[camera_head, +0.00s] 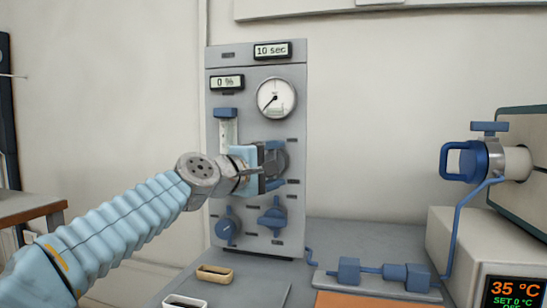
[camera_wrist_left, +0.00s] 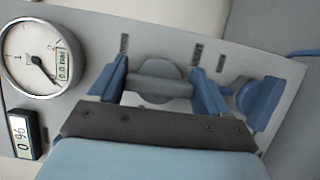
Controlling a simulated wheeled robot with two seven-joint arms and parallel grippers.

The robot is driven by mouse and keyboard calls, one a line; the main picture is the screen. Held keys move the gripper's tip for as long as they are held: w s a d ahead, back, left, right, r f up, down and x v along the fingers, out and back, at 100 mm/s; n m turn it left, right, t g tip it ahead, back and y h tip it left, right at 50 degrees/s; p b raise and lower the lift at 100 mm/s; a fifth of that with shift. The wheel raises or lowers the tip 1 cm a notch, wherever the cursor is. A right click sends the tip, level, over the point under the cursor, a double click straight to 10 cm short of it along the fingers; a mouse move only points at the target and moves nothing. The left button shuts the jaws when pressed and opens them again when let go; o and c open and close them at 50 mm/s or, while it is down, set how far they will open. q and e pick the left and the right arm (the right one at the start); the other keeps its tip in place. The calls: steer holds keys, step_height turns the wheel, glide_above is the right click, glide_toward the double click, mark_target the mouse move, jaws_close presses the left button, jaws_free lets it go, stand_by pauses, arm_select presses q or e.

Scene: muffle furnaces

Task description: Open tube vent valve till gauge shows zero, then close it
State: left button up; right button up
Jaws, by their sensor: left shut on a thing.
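My left gripper (camera_head: 274,167) is at the grey upright panel (camera_head: 256,64). Its blue fingers (camera_wrist_left: 160,86) are shut on a grey valve knob, which shows between them in the left wrist view (camera_wrist_left: 157,72). In the left wrist view the gauge (camera_wrist_left: 43,57) shows a small readout that looks like 0.0 bar. My right gripper is out of view.
Two blue knobs, left (camera_head: 228,226) and right (camera_head: 272,216), sit lower on the panel. Displays read 10 sec (camera_head: 272,50) and 0 % (camera_head: 227,82). A furnace (camera_head: 470,245) with a blue-handled tube end (camera_head: 468,160) stands at right. Blue piping (camera_head: 380,270) crosses the bench.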

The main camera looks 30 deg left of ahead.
arm_select(q)
steer(key=shift+f, duration=0.1)
stand_by(0.5)
steer(key=o, duration=1)
steer(key=shift+c, duration=0.2)
steer(key=s+a, duration=0.2)
steer(key=s, duration=1.1)
steer(key=shift+s+b, duration=0.3)
steer(key=shift+b, duration=0.15)
steer(key=shift+a, duration=0.1)
